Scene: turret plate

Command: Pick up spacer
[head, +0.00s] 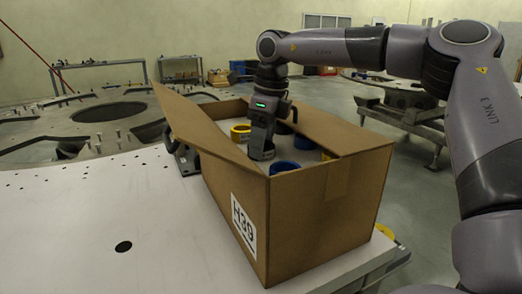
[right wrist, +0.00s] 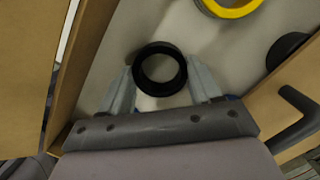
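Ring-shaped parts that look like spacers lie in an open cardboard box (head: 310,220). My right gripper (head: 262,157) points down inside the box. In the right wrist view its two fingers (right wrist: 160,74) stand on either side of a black ring (right wrist: 137,72). Each fingertip is at or very near the ring's outer edge; I cannot tell whether they press on it. The ring lies flat, with a pale floor showing through its hole. In the head view this ring is hidden by the gripper and box wall. My left gripper is out of view.
A yellow ring (head: 240,129) and blue rings (head: 285,167) lie near the gripper in the box. The box's raised flaps and walls (head: 205,128) stand close around it. The box rests on a white table (head: 90,220); a large round plate stands behind.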

